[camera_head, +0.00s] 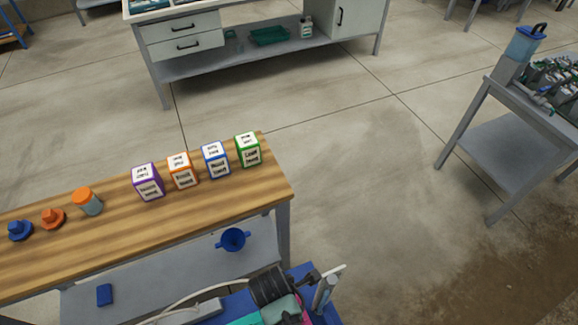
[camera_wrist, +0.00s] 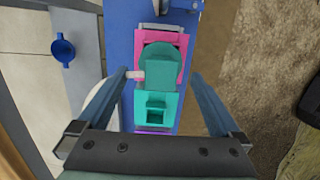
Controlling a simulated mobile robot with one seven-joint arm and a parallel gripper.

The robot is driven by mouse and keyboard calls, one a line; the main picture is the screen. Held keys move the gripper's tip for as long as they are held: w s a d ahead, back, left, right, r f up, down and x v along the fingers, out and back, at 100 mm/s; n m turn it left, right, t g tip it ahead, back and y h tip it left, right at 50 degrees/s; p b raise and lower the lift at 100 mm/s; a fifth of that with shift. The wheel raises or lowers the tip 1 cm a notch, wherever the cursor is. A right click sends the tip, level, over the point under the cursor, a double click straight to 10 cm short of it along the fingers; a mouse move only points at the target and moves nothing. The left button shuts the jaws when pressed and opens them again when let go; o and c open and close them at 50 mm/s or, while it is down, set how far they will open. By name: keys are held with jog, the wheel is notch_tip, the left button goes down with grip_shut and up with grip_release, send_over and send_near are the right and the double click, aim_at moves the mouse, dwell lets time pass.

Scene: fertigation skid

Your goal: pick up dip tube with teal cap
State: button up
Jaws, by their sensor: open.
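A teal piece with a rounded top and a blocky front, likely the teal cap (camera_wrist: 157,64), sits in a pink holder (camera_wrist: 182,42) in the wrist view. A pale stub (camera_wrist: 134,74) sticks out on its left side, by my left finger. No long tube shows; it is hidden or seen end-on. My gripper (camera_wrist: 158,76) is open and empty, with its fingers on either side of the teal piece in the picture. I cannot tell whether they touch it.
A teal square socket (camera_wrist: 155,108) is just below the cap on a blue carrier (camera_wrist: 121,35). The wooden bench (camera_head: 110,235) holds several labelled boxes and coloured caps. A blue funnel (camera_head: 233,240) stands on its lower shelf.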

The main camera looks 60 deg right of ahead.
jog(key=f, duration=0.5)
jog(key=shift+s+d, duration=0.3)
jog(key=shift+d, duration=0.1)
jog(key=shift+r, duration=0.1)
grip_shut()
